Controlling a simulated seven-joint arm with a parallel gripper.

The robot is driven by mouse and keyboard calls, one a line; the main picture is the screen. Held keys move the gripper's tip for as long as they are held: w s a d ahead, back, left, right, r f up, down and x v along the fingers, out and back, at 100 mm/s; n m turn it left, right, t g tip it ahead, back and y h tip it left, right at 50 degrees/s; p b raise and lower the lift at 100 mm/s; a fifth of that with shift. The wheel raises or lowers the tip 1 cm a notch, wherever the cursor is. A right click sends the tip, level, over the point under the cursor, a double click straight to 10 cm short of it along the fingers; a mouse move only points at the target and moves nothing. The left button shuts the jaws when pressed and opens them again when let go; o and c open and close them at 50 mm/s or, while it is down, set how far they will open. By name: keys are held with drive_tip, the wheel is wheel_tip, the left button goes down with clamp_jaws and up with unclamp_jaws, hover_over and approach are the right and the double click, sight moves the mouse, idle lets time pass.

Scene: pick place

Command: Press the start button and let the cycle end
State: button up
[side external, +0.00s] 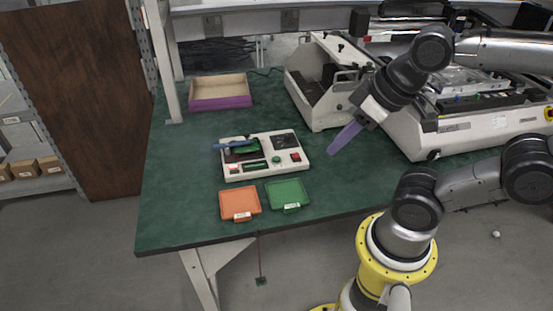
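A white test panel (262,176) lies on the green table. On its right part are a small green button (276,160) and a red button (295,157), below a dark square (285,141). I cannot read any start label. A green board (243,148) with a blue part (230,144) sits on the panel's left part. My gripper (332,150) has purple fingers pointing down and left. It appears above the table to the right of the panel, apart from the buttons. The fingers overlap in this view, so their opening is hidden.
An orange tray (238,208) and a green tray (287,203) lie in front of the panel. A purple-edged open box (221,102) stands behind it. White machines (318,105) fill the back right. The table's left side is clear.

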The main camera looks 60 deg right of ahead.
clamp_jaws()
idle(1.4)
